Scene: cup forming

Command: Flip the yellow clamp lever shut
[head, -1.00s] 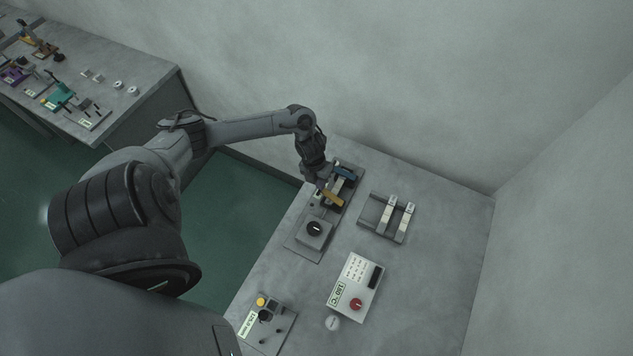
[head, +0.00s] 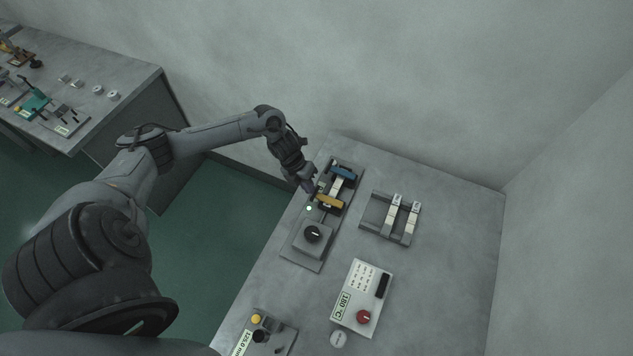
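The yellow clamp lever (head: 330,202) is on the dark fixture (head: 301,255) along the table's left side. It lies across the pale strip between the clamps, roughly parallel to the blue clamp lever (head: 343,172) behind it. A small green light (head: 309,208) shows beside the yellow lever. My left gripper (head: 309,187) is just up and left of the yellow lever, with a small gap visible in the picture. Its fingers are small and dark, so I cannot tell whether they are open. My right gripper is not in view.
A black knob (head: 312,233) sits on the fixture's near block. A rack with two pale strips (head: 364,225) stands to the right. A control box with a red knob (head: 363,317) is nearer. The table's right part is clear.

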